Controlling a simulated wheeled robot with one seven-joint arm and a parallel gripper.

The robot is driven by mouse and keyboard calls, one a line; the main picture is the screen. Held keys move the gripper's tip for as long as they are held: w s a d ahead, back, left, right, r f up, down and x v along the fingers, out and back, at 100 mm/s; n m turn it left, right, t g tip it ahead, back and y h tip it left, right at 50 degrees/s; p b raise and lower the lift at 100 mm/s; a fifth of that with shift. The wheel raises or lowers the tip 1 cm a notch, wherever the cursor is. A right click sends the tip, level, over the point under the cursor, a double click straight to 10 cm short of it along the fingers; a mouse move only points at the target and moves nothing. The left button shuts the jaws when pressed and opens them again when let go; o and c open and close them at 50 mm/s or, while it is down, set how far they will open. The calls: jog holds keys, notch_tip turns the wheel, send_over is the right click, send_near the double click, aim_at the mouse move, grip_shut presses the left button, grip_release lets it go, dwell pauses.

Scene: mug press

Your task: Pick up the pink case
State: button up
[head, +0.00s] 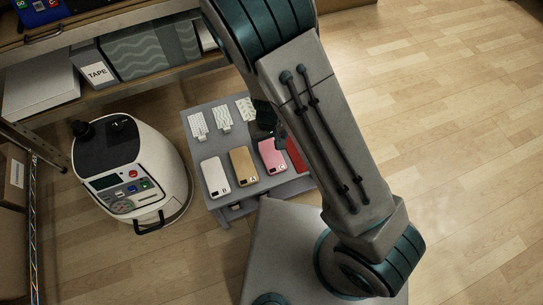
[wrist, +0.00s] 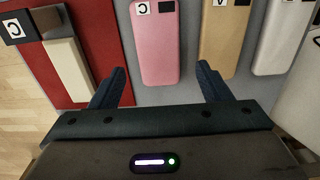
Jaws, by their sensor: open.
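The pink case (head: 273,157) lies flat on a small grey table (head: 233,190), between a tan case and a red item. It carries a label that reads C. In the wrist view the pink case (wrist: 158,45) lies ahead of my gripper (wrist: 160,85), roughly midway between the two fingers. The fingers are apart and empty, with the near end of the case just beyond the gap. In the head view my gripper is mostly hidden behind my arm, near the table's right side.
A tan case (head: 243,166) and a white case (head: 215,177) lie left of the pink one. A red panel (head: 296,155) is partly hidden by my arm. White patterned pieces (head: 223,118) lie behind. A white machine (head: 130,170) stands left of the table.

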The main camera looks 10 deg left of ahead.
aim_at(271, 154)
notch_tip(271, 154, down, 8)
jog(key=b, duration=0.4)
jog(key=shift+w+d+r, duration=0.1)
jog(key=shift+w+r, duration=0.05)
jog(key=shift+c, duration=0.3)
jog(key=c, duration=0.7)
